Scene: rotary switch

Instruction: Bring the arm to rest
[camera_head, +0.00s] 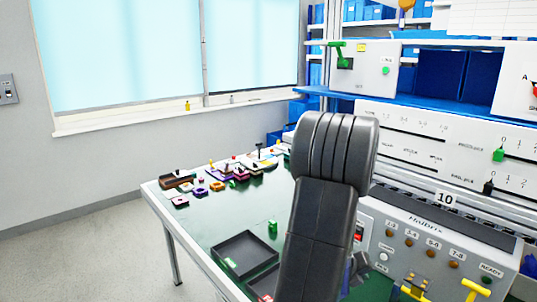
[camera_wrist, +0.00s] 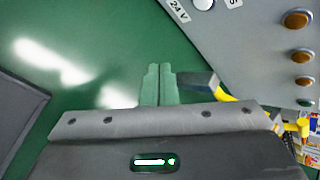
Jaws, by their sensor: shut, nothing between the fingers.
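My gripper shows in the wrist view (camera_wrist: 159,72), with its two slim green-tinted fingers side by side and closed together. Nothing is between them. The fingers point over the bare green table top, left of a grey control panel (camera_wrist: 250,45). In the head view my dark arm rises in front of the table (camera_head: 205,225) and bends at the top. It hides part of the table and the panel behind it. My gripper cannot be made out there.
Black trays (camera_head: 245,253), a green block (camera_head: 272,227) and several small coloured parts (camera_head: 217,186) lie on the table. The grey panel (camera_head: 420,245) with knobs and yellow-handled parts (camera_head: 475,288) stands at right. A yellow and black object (camera_wrist: 222,92) is close right of the fingers.

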